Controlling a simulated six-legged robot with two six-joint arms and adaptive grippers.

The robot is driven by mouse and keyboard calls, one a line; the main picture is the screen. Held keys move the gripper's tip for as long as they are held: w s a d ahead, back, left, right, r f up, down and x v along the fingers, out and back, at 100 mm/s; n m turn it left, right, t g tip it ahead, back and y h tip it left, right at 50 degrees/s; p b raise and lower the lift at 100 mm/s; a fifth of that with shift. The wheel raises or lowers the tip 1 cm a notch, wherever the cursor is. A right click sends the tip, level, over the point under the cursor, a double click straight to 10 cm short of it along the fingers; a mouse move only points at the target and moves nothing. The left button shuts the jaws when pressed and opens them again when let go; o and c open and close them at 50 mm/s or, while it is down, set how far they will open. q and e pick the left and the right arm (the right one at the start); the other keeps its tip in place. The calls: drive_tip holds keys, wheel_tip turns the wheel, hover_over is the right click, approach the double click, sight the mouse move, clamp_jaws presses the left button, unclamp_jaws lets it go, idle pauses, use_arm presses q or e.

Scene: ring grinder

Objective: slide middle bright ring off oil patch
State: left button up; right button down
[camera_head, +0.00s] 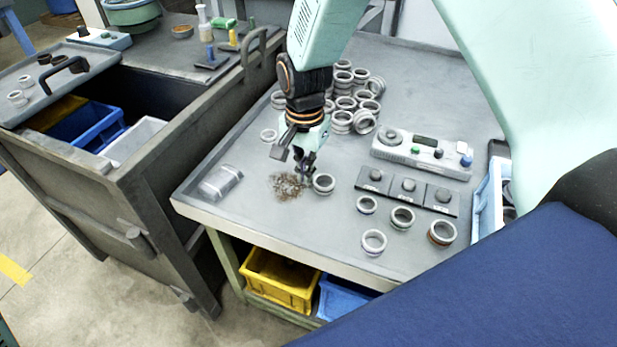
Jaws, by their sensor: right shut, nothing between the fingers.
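A brown speckled oil patch (286,188) lies on the grey table top (290,232), left of centre. A bright metal ring (324,184) lies flat at its right edge; whether it still overlaps the patch is hard to tell. My right gripper (306,174) points down between patch and ring, shut and empty, its fingertips close to the ring's left side. I cannot tell whether they touch it. My left gripper is out of view.
A pile of rings (362,103) stands behind my gripper. A control box (421,153) and a dark three-knob panel (408,190) lie to the right, with darker rings (402,218) before them. A clear block (220,182) lies left of the patch. The front table strip is mostly clear.

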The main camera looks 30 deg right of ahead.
sight(316, 199)
drive_tip(key=f, duration=0.3)
drive_tip(key=f+b, duration=0.1)
drive_tip(key=f, duration=0.2)
drive_tip(key=f+b, duration=0.1)
drive_tip(key=f, duration=0.2)
drive_tip(key=shift+s+f, duration=0.1)
drive_tip(key=shift+s, duration=0.3)
drive_tip(key=d, duration=0.1)
drive_tip(key=w+d, duration=0.1)
drive_tip(key=shift+w+d+f+b, duration=0.2)
drive_tip(key=shift+d+b, duration=0.1)
drive_tip(key=shift+b, duration=0.1)
drive_tip(key=shift+w+d, duration=0.15)
drive_tip(key=shift+d, duration=0.2)
drive_tip(key=shift+w+d, duration=0.15)
drive_tip(key=shift+w, duration=0.25)
drive_tip(key=shift+r, duration=0.1)
